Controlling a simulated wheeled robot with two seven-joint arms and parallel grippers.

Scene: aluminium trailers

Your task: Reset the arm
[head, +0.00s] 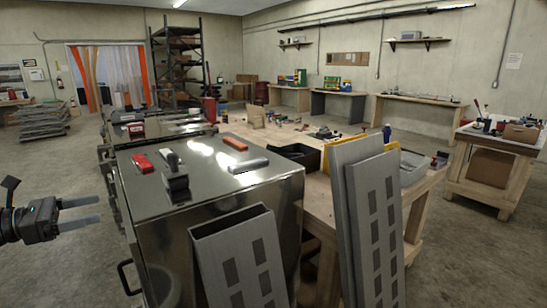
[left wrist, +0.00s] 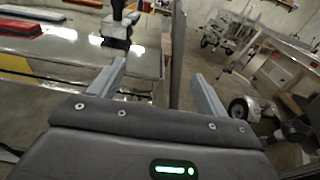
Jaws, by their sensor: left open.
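My left gripper (head: 80,211) comes in from the left edge in the head view. Its two grey fingers are apart and nothing is between them. It is in the air to the left of the shiny metal cabinet (head: 215,200), apart from it. The left wrist view also shows the open gripper (left wrist: 160,88), with the edge of a metal top behind its fingers. My right gripper is not in view.
On the cabinet top lie a red item (head: 142,163), a black-and-grey tool (head: 174,177), an orange block (head: 235,143) and a grey block (head: 248,165). Grey metal panels (head: 375,220) lean in front of a wooden table. Open concrete floor (head: 60,170) lies at the left.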

